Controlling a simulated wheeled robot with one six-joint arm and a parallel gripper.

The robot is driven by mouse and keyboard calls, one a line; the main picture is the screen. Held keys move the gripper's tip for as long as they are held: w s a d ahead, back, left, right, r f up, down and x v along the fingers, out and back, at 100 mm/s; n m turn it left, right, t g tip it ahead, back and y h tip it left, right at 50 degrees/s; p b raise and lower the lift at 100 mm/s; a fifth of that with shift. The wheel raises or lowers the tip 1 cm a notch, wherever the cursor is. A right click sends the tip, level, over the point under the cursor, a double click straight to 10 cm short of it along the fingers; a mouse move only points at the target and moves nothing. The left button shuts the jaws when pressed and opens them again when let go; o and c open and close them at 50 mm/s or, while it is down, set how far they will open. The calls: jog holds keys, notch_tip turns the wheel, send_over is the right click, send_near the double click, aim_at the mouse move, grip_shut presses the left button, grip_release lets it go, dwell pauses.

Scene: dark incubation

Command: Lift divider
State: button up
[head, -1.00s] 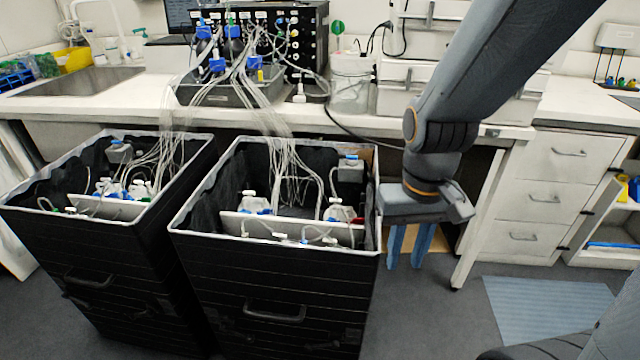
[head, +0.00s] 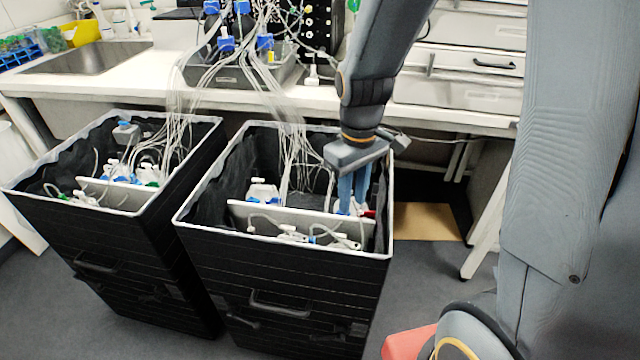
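A white divider (head: 270,218) stands upright across the inside of the right black bin (head: 290,275), below its rim. A similar divider (head: 105,190) stands in the left black bin (head: 110,245). My gripper (head: 353,205) points down into the right bin, near the right end of that divider. Its blue fingers are partly hidden by each other and lie close to white bottle parts. Whether they touch the divider or are closed on anything cannot be told.
Thin clear tubes (head: 292,145) run from the bench equipment down into both bins. White-capped bottles (head: 262,192) stand behind the divider, and tubing and white fittings (head: 300,236) lie in front. The white bench (head: 130,80) runs behind.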

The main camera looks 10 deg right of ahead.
aim_at(323, 214)
jog(key=w+a+f+n+p, duration=0.1)
jog(key=w+f+n, duration=0.1)
jog(key=w, duration=0.2)
jog(key=w+a+f+n+p, duration=0.1)
jog(key=w+f+n, duration=0.1)
jog(key=w+n, duration=0.1)
jog(key=w+a+f+n+p, duration=0.1)
jog(key=w+a+f+n, duration=0.1)
jog(key=w+f+n, duration=0.1)
jog(key=shift+w+f, duration=0.1)
jog(key=shift+w, duration=0.75)
notch_tip(323, 214, down, 10)
jog(key=b, duration=0.5)
jog(key=shift+b, duration=0.4)
jog(key=shift+c, duration=0.6)
grip_shut()
notch_tip(323, 214, up, 19)
jog(key=p, duration=1.3)
